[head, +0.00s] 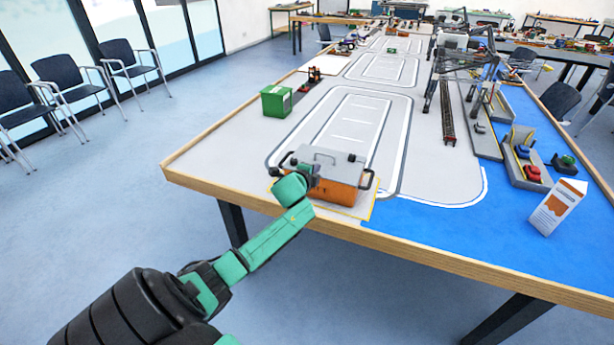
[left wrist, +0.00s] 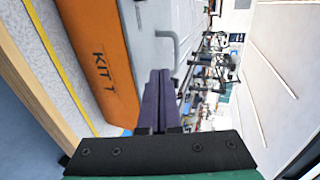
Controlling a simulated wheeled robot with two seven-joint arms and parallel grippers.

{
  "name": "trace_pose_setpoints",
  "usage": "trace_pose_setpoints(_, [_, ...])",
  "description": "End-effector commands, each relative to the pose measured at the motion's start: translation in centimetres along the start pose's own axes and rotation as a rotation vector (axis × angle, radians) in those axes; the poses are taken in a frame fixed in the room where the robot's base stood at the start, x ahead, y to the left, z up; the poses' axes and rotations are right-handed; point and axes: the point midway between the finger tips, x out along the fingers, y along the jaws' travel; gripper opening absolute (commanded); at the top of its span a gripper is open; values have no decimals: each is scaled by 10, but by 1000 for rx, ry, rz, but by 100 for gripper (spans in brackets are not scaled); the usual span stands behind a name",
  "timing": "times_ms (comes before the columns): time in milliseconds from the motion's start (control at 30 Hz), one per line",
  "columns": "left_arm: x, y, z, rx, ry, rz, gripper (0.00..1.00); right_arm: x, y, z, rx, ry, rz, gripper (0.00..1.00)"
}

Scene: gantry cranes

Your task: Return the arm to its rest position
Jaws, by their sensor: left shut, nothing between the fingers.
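My left arm reaches in from the lower left in the head view. Its gripper (head: 311,173) is at the near left side of an orange kit box with a grey lid (head: 340,190). In the left wrist view the two dark fingers (left wrist: 160,105) are pressed together with nothing between them. The orange side of the box, lettered "KIT" (left wrist: 95,60), is left of the fingers there, with a grey handle (left wrist: 170,38) beyond them. I cannot tell whether the gripper touches the box. My right gripper is not in view.
The box stands near the front edge of a long wood-rimmed table (head: 225,152). A green bin (head: 277,101), a white-and-orange carton (head: 558,207) and a model gantry crane (head: 462,65) also stand on it. Open floor (head: 110,190) lies left of the table.

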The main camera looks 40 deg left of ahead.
Motion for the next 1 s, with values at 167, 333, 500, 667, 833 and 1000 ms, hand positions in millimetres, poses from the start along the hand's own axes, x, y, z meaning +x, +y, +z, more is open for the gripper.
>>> trace_pose_setpoints(167, [-33,1,0,4,2,2,0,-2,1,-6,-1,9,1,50])
trace_pose_setpoints(333, [-63,1,0,2,0,1,0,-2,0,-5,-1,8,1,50])
trace_pose_setpoints(500, [-73,0,0,1,1,0,0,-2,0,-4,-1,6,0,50])
trace_pose_setpoints(667, [-73,0,0,0,0,0,0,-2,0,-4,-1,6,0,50])
trace_pose_setpoints(833, [-62,52,7,-78,-15,88,0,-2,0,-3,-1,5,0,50])
trace_pose_setpoints(1000, [-60,202,18,-306,-77,326,0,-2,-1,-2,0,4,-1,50])
